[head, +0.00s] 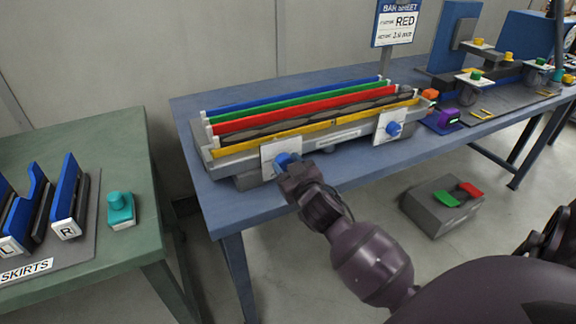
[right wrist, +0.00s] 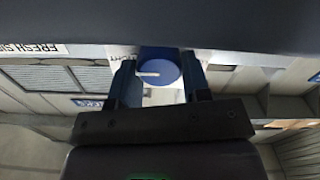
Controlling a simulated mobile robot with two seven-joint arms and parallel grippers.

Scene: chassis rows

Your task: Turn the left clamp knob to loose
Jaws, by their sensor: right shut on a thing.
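The left clamp knob (head: 284,160) is blue and round, set on a white plate (head: 268,163) at the left of the fixture's front. The right wrist view shows the knob (right wrist: 159,72) with a white pointer line on its face. My right gripper (head: 288,170) is at this knob, and its two fingers (right wrist: 158,85) stand on either side of it, shut on it. The right clamp knob (head: 393,129), also blue, sits on its own white plate further right, with nothing touching it. My left gripper is not in view.
The grey fixture (head: 225,166) holds blue, green, red and yellow bars on a blue table (head: 420,150). A green table (head: 125,165) with skirts (head: 68,200) is at left. A grey pedal box (head: 425,215) lies on the floor.

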